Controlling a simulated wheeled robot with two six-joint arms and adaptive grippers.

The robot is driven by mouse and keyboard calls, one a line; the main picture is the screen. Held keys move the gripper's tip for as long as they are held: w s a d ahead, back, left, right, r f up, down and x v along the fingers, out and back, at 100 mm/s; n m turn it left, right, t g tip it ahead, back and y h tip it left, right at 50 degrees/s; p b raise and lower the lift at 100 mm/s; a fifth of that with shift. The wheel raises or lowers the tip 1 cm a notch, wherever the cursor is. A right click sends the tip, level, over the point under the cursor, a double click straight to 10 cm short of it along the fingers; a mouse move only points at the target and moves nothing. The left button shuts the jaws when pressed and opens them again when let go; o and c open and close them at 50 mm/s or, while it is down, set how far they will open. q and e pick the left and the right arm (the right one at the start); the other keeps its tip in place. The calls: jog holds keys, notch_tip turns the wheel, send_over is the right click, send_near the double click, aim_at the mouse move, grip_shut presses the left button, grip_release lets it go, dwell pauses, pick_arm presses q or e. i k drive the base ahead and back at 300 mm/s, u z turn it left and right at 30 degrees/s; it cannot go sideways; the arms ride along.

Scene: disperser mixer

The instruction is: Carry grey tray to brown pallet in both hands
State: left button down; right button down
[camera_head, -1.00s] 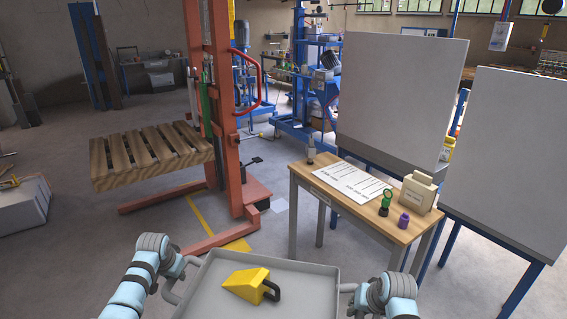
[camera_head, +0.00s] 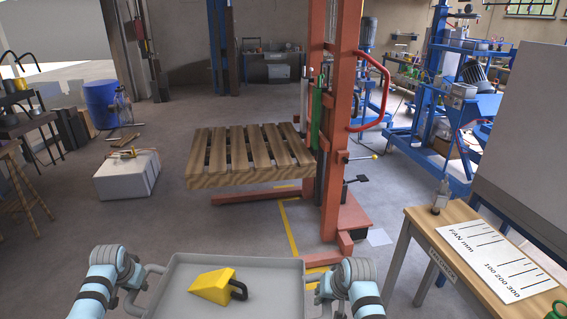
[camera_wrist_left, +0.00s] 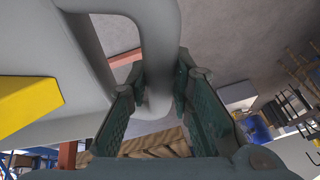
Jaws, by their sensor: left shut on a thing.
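The grey tray (camera_head: 262,270) is at the bottom of the head view, in front of me and roughly level. A yellow wedge-shaped block (camera_head: 212,287) with a black handle lies on it. My left gripper (camera_wrist_left: 152,98) is shut around the tray's left tubular handle (camera_wrist_left: 160,45). My right gripper (camera_head: 325,292) is at the tray's right side; its fingers are too hidden to show whether they are closed. The brown pallet (camera_head: 250,152), made of wooden slats, is ahead, raised above the floor on the orange lift (camera_head: 340,130).
A table (camera_head: 460,218) with a printed sheet (camera_head: 495,262) and a small bottle (camera_head: 440,197) stands close on the right. A white box (camera_head: 127,175) sits on the floor at left. A blue drum (camera_head: 103,103) is farther back. Floor between tray and pallet looks clear.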

aim_at(263, 151)
jog(key=u, duration=0.1)
jog(key=i, duration=3.6)
jog(key=z, duration=0.1)
